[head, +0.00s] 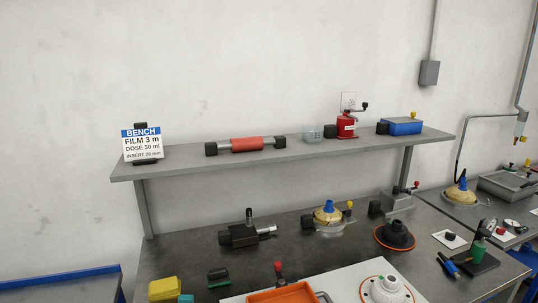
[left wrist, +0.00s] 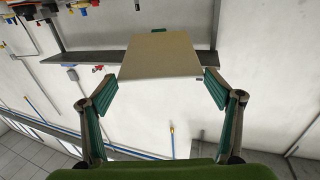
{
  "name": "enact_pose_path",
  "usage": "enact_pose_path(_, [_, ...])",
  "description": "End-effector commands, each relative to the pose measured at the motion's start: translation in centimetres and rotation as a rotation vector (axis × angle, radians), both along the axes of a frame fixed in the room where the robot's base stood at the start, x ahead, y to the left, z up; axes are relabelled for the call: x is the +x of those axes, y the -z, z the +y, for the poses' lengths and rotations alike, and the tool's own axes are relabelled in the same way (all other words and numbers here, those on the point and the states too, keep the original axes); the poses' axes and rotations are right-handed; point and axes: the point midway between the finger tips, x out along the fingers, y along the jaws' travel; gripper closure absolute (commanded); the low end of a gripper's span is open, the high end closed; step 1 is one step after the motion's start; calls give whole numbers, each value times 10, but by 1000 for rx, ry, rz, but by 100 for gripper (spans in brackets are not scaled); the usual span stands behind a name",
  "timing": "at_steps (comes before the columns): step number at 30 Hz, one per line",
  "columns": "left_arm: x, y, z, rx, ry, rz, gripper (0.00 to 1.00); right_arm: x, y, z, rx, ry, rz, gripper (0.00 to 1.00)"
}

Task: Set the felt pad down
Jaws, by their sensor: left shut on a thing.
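My left gripper (left wrist: 160,88) shows in the left wrist view, its two teal-padded fingers set wide apart. They are shut on a flat, pale beige square, the felt pad (left wrist: 160,56), with a fingertip at either side of its near edge. Neither gripper shows in the head view, and my right gripper is in no view.
A dark workbench (head: 190,253) holds a black fixture (head: 240,235), a yellow block (head: 164,289), an orange tray (head: 282,297) and several other items. Above it a grey shelf (head: 290,152) carries a bench sign (head: 142,145), a red roller (head: 246,144) and a blue box (head: 403,126).

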Motion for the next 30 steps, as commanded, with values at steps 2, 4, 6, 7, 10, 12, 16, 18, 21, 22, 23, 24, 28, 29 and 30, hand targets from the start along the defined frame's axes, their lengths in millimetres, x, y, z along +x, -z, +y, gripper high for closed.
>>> enact_pose_path(2, [-12, 3, 0, 0, 2, 3, 35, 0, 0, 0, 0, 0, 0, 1])
enact_pose_path(4, [-17, 4, -1, -1, 2, 0, 35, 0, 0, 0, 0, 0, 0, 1])
enact_pose_path(6, [-20, 4, -1, -2, 2, -2, 35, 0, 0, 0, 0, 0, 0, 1])
enact_pose_path(7, [-20, 4, -1, -2, 2, -2, 35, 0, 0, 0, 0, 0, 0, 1])
enact_pose_path(10, [-20, 4, -1, -2, 2, -3, 35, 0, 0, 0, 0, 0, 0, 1])
enact_pose_path(12, [-20, 4, -1, -2, 2, -3, 35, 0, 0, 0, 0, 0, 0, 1])
enact_pose_path(16, [-15, 3, -12, -10, 31, -7, 35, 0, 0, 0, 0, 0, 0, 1])
enact_pose_path(18, [-8, 3, -31, -20, 76, -11, 35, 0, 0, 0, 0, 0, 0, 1])
enact_pose_path(21, [2, 3, -68, -35, 170, -16, 35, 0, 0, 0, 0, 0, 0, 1])
enact_pose_path(22, [4, 3, -81, -37, 202, -17, 35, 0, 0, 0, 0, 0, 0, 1])
enact_pose_path(23, [6, 3, -93, -38, 234, -18, 35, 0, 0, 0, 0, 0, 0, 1])
enact_pose_path(24, [7, 3, -109, -36, 275, -17, 35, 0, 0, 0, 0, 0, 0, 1])
enact_pose_path(28, [8, 6, -153, -22, 391, -11, 35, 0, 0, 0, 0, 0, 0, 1])
enact_pose_path(29, [7, 7, -160, -18, 413, -10, 35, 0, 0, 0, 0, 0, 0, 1])
enact_pose_path(30, [6, 7, -169, -12, 435, -8, 35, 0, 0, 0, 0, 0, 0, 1])
